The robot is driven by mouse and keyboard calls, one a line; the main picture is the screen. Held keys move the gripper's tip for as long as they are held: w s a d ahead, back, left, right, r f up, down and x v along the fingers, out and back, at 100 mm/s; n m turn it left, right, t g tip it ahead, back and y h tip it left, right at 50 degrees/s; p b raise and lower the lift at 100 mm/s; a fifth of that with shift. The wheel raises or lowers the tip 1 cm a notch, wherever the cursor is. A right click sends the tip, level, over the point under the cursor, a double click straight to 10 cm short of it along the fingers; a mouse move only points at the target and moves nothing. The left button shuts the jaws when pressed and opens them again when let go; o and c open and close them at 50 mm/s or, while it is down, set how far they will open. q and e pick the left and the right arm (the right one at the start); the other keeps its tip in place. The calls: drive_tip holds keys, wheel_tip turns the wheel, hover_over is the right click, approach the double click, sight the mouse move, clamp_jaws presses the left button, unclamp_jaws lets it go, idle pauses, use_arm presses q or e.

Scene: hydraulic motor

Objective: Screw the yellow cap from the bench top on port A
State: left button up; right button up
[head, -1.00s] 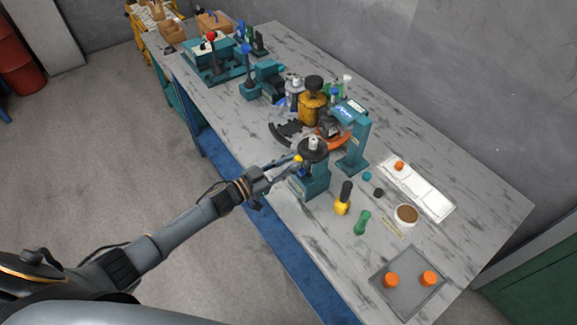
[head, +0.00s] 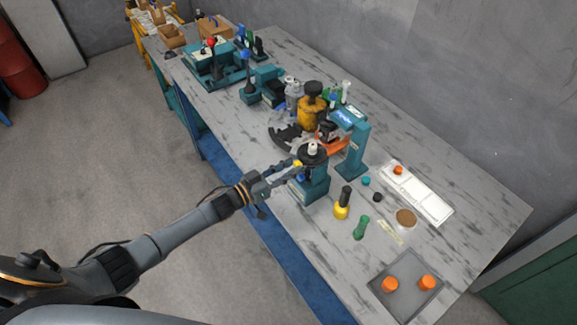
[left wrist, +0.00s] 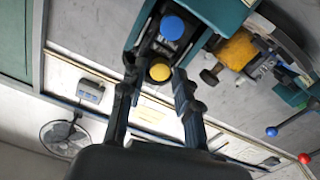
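The yellow cap (head: 298,163) is at the fingertips of my left gripper (head: 292,167), at the near left side of the hydraulic motor on its teal stand (head: 316,187). In the left wrist view the yellow cap (left wrist: 160,72) lies between the two fingertips (left wrist: 158,78), in front of the motor's dark body. Whether both fingers touch it is not clear. A blue cap (left wrist: 172,28) sits beside it on the same side of the motor. The port behind the yellow cap is hidden. My right gripper is not in view.
A teal upright press (head: 353,148) stands just right of the motor. A yellow-and-black bottle (head: 342,204), a green bottle (head: 361,228) and a grey tray (head: 407,300) with two orange caps are on the near bench. A white tray (head: 432,205) lies to the right.

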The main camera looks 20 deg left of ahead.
use_arm(q)
drive_tip(key=n, duration=0.5)
drive_tip(key=shift+n, duration=0.4)
clamp_jaws()
idle(0.4)
drive_tip(key=m+b, duration=0.1)
drive_tip(key=m, duration=0.4)
drive_tip(key=shift+m, duration=0.4)
